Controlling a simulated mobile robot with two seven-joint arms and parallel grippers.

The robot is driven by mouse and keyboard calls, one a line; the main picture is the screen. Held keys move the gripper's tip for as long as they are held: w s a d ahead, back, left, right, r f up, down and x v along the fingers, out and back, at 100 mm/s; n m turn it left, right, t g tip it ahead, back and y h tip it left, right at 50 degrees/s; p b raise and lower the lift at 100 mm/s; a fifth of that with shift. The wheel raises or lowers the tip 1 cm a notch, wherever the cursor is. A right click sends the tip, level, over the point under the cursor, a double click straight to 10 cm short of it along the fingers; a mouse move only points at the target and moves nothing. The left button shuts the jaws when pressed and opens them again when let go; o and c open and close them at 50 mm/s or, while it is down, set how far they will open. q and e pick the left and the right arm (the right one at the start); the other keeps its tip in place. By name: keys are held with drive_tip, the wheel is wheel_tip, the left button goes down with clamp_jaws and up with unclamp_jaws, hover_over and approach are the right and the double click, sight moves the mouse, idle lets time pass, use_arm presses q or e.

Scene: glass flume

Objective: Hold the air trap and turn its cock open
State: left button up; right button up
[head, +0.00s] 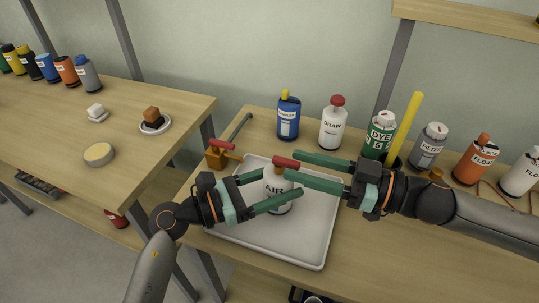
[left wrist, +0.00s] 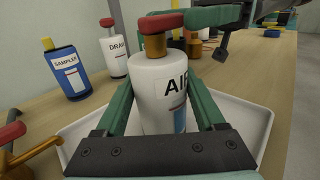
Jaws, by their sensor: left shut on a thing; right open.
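The air trap (head: 277,190) is a white bottle labelled AIR with a brass neck and a red cock handle (head: 286,162) on top. It stands upright in the white tray. My left gripper (head: 283,191) is shut on its body, one finger on each side; the bottle also shows between the fingers in the left wrist view (left wrist: 158,97). The red cock (left wrist: 160,22) lies across the neck there. My right gripper (head: 289,167) is open at the height of the cock, its fingers on either side of the red handle. Whether they touch it cannot be told.
The white tray (head: 314,245) lies on the wooden bench. Behind it stand a blue sampler bottle (head: 288,118), a DRAW bottle (head: 332,124) and a green DYE bottle (head: 379,136). A brass valve with a red handle (head: 221,145) sits at the tray's left back corner.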

sight(273, 159)
drive_tip(key=x, duration=0.6)
drive_tip(key=shift+w+a, duration=0.1)
drive_tip(key=shift+a, duration=0.15)
drive_tip(key=shift+c, duration=0.3)
clamp_jaws()
